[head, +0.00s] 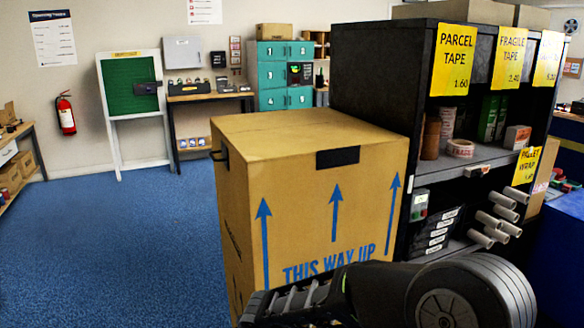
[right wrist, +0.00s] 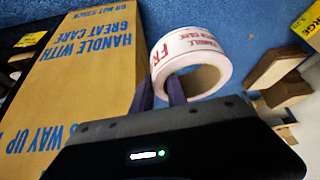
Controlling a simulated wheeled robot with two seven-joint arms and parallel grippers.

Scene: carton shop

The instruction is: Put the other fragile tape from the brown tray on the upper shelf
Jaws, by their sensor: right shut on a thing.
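In the right wrist view my right gripper (right wrist: 162,92) is shut on a white roll of fragile tape (right wrist: 212,50) with red print. The fingers pinch the ring's wall at its left side. In the head view another fragile tape roll (head: 460,148) lies flat on the upper shelf (head: 470,163) of the black shelf unit, near its front edge, under the yellow tape labels. My right arm crosses the bottom of the head view, but its fingertips and the held roll do not show there. My left gripper is in neither view. I cannot make out the brown tray.
A tall carton (head: 310,190) marked "THIS WAY UP" stands left of the shelf unit. White rolls (head: 490,228) poke out below. Blue floor at left is clear.

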